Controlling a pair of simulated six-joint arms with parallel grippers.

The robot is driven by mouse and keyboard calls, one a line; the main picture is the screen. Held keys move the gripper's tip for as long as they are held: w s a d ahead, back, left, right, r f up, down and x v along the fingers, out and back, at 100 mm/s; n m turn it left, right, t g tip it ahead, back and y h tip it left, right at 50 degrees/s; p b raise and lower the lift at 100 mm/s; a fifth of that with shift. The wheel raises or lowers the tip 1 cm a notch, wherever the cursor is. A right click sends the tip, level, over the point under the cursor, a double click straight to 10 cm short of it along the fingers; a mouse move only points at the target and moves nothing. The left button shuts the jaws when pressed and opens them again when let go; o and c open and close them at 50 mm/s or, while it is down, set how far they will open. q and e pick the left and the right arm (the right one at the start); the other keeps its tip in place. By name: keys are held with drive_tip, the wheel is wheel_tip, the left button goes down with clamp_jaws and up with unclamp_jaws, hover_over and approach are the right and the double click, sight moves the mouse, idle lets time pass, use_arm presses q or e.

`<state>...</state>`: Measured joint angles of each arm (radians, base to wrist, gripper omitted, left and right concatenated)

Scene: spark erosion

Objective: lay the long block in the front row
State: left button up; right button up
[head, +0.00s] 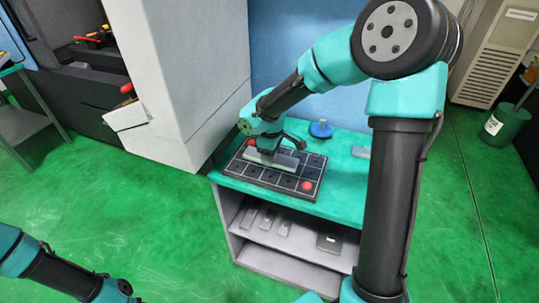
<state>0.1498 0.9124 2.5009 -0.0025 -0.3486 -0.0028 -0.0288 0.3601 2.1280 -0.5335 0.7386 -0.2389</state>
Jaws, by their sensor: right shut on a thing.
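My right gripper (268,150) points down over the black pallet (254,179) and is shut on the long block (286,164), a grey bar lying level and crosswise. The block is over the middle to back part of the pallet; I cannot tell whether it touches it. The pallet has a grid of dark square places in rows and red round marks near its corners. The front row of the pallet shows in front of the block and looks bare. My left arm enters at the lower left, and its gripper is outside the picture.
The pallet lies on a green-topped bench (343,203). A blue round thing (320,129) with a grey post stands behind it, and a light grey block (363,152) lies at the right. Several grey pieces lie on the shelf (300,248) below. A white machine wall (190,70) rises at the left.

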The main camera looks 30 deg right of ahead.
sight(270, 177)
drive_tip(key=shift+f, duration=0.15)
drive_tip(key=shift+f, duration=3.65)
drive_tip(key=o, duration=1.3)
drive_tip(key=shift+c, duration=0.2)
drive_tip(key=shift+r, duration=5.45)
